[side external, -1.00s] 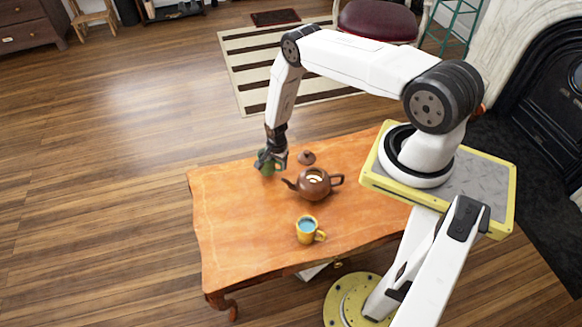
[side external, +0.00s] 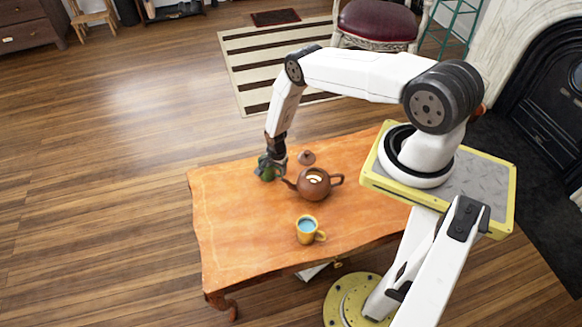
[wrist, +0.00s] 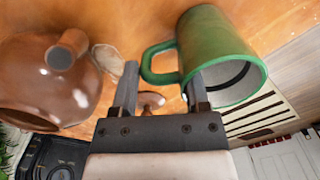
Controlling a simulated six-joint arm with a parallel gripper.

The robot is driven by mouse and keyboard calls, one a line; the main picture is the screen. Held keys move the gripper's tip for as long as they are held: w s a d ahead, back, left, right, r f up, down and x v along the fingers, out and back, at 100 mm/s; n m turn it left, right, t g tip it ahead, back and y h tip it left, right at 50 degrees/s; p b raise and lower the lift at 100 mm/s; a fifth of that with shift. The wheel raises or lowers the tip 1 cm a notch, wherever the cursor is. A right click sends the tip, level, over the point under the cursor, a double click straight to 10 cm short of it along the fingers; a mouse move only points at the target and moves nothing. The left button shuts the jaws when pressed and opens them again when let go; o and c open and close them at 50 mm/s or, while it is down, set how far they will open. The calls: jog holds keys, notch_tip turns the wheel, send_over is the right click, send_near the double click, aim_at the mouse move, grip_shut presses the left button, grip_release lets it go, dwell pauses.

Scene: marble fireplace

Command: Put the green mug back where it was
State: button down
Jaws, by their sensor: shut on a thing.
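The green mug (side external: 264,174) is at the far left part of the wooden table (side external: 240,225), left of the teapot spout. In the wrist view the mug (wrist: 212,52) shows its open rim and its handle, with the handle toward the teapot side. My gripper (side external: 272,166) is shut on the mug; in the wrist view its fingers (wrist: 161,92) stand at either side of the handle area, the right one overlapping the rim. The exact contact is hidden. I cannot tell whether the mug's base touches the tabletop.
A brown teapot (side external: 313,186) without its lid stands close to the right of my gripper. Its lid (side external: 306,158) lies behind it. The table's left front area is clear.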

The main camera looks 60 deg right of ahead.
jog(key=shift+c, duration=0.4)
grip_release()
jog(key=shift+r, duration=0.1)
notch_tip(320, 180, up, 12)
dwell(0.7)
dwell(0.5)
